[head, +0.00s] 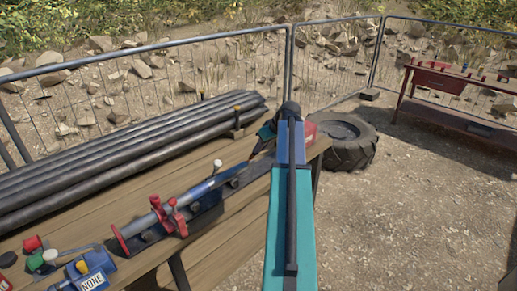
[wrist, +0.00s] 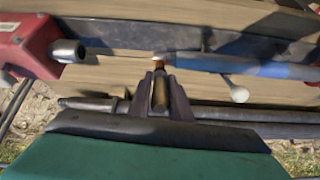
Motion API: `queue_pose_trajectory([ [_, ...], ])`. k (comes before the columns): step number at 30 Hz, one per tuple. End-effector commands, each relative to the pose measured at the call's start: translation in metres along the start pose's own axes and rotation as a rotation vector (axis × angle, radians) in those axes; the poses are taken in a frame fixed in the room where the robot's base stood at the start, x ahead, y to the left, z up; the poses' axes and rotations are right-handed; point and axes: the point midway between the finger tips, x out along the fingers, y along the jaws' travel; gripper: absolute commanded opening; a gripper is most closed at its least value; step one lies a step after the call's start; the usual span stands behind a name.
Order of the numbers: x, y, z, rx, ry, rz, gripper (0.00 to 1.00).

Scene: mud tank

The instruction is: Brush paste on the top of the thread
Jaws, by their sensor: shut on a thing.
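In the head view a rod with a blue section (head: 207,187) lies in a black clamping bed with red clamps on the wooden bench. The wrist view shows the blue section (wrist: 270,68) at right, its narrower grey end, likely the thread (wrist: 196,63), pointing left. My gripper (wrist: 160,82) is shut on a slim brush (wrist: 160,94). The brush's orange-brown and pale tip lies at the thread's left end; whether they touch I cannot tell. In the head view my gripper (head: 264,139) is small and dark, partly behind my teal arm.
A red machine (wrist: 28,40) with a grey socket (wrist: 68,52) faces the thread from the left. A white-knobbed lever (wrist: 238,93) is close right of my gripper. Dark pipes (head: 110,150) line the bench's back. A blue box marked NONE (head: 90,275) stands front left.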

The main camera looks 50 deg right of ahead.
Motion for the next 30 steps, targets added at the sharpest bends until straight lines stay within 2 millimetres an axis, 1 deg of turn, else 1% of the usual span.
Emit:
queue_pose_trajectory([
  [12, 0.002, 0.011, 0.000, 0.000, 0.000, 0.000, 0.00],
  [20, 0.001, 0.011, 0.000, 0.000, -0.001, 0.000, 0.00],
  [30, 0.000, 0.001, 0.000, 0.000, -0.001, 0.000, 0.00],
])
